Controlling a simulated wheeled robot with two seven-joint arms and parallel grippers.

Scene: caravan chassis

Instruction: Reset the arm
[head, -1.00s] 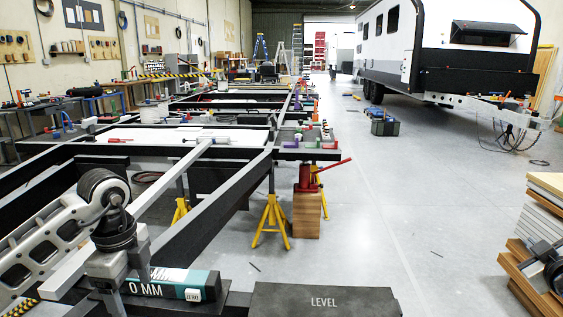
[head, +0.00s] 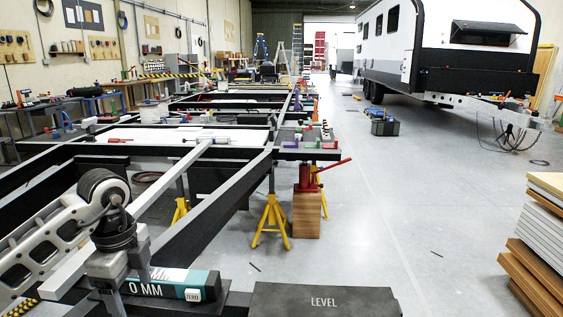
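My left arm comes in from the left edge, grey with a black wrist. Its gripper (head: 122,280) points down beside the teal and black gauge (head: 170,283) marked "0 MM", at the lower left. The gauge's left end is partly hidden by the gripper. I cannot tell whether the fingers are apart or closed, or whether they touch the gauge. The gauge has a white ZERO button (head: 195,295). My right arm and gripper are not in view.
A dark plate marked LEVEL (head: 323,301) lies at the bottom centre. The black chassis frame (head: 215,207) runs back on yellow stands (head: 271,222), beside a red jack (head: 306,177). Stacked boards (head: 540,245) stand at the right edge. The floor between is open.

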